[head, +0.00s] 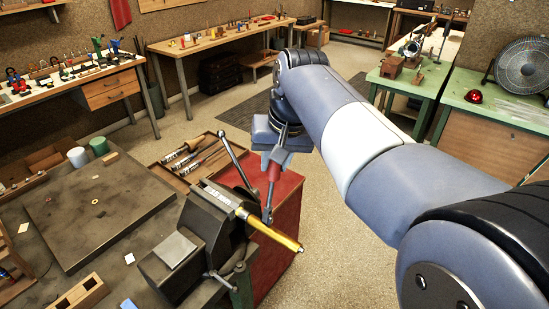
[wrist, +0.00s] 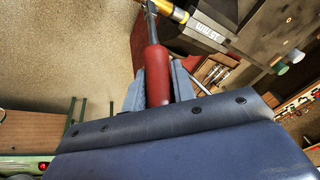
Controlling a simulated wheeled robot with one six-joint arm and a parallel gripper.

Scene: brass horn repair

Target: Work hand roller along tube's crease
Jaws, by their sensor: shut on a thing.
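The brass tube (head: 275,236) is clamped in the dark bench vise (head: 205,222), its free end sticking out past the bench toward the lower right. It also shows at the top of the wrist view (wrist: 172,11). My gripper (head: 276,153) is above the tube, shut on the red handle (wrist: 157,78) of the hand roller (head: 272,178). The roller points down, and its metal end is at the tube near the vise jaws. I cannot tell whether it touches. The roller's tip is partly cut off in the wrist view. No crease can be made out.
The vise stands at the corner of a dark workbench (head: 105,210). A wooden tray of tools (head: 190,160) lies behind it, and a red cabinet (head: 288,200) stands beside it. A vise handle (head: 220,280) hangs below. Open floor (head: 330,240) lies to the right.

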